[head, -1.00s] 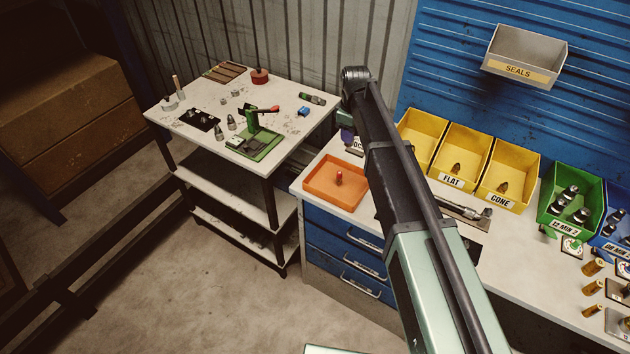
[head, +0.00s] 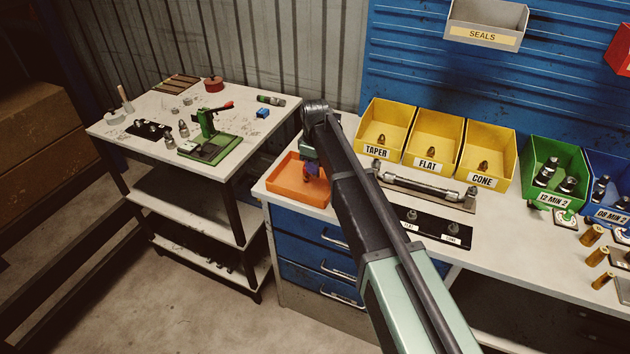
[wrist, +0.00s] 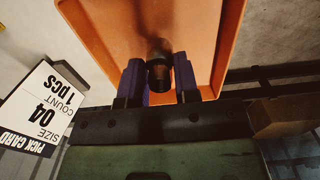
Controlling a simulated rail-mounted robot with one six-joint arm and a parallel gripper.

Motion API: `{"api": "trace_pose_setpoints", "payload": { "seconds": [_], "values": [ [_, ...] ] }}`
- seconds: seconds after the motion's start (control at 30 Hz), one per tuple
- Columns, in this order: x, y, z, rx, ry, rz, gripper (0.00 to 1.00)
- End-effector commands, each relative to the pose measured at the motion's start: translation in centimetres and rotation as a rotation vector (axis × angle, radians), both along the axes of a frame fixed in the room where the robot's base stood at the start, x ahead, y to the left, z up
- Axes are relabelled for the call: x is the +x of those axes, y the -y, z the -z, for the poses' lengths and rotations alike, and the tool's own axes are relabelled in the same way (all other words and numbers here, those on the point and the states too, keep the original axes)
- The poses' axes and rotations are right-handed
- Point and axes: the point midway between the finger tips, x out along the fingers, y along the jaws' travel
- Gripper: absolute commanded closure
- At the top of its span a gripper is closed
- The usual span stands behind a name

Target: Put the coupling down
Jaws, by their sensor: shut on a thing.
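My gripper (wrist: 159,78) is shut on a dark, round coupling (wrist: 159,66), seen between its two purple fingers in the wrist view. The orange tray (wrist: 100,35) lies behind and below it there. In the head view my gripper (head: 312,170) is low over the orange tray (head: 292,194) at the left end of the blue-drawer bench. The coupling is hard to make out there, and the arm and fingers cover part of the tray. I cannot tell whether the coupling touches the tray floor.
A pick card (wrist: 42,108) reads size 04, count 1 pcs. Yellow bins for taper (head: 384,128), flat (head: 432,140) and cone (head: 487,152) stand right of the tray. A metal fixture (head: 425,188) and black mat (head: 432,226) lie before them. A green press (head: 208,140) stands on the left cart.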

Motion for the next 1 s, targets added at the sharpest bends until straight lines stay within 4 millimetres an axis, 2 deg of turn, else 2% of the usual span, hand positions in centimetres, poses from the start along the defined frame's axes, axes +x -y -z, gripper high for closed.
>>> {"api": "trace_pose_setpoints", "payload": {
  "seconds": [0.03,0.13,0.37,0.53,0.57,0.7,1.0],
  "values": [
    [0.0,0.0,2.0,0.0,0.0,0.0,0.95],
    [0.0,0.0,3.9,0.0,0.0,0.0,0.95],
    [0.0,0.0,3.4,0.0,0.0,0.0,0.95],
    [0.0,0.0,4.0,0.0,0.0,0.0,0.95],
    [0.0,0.0,3.8,0.0,0.0,0.0,0.66],
    [0.0,0.0,3.7,0.0,0.0,0.0,0.46],
    [0.0,0.0,3.5,0.0,0.0,0.0,0.46]
  ]
}}
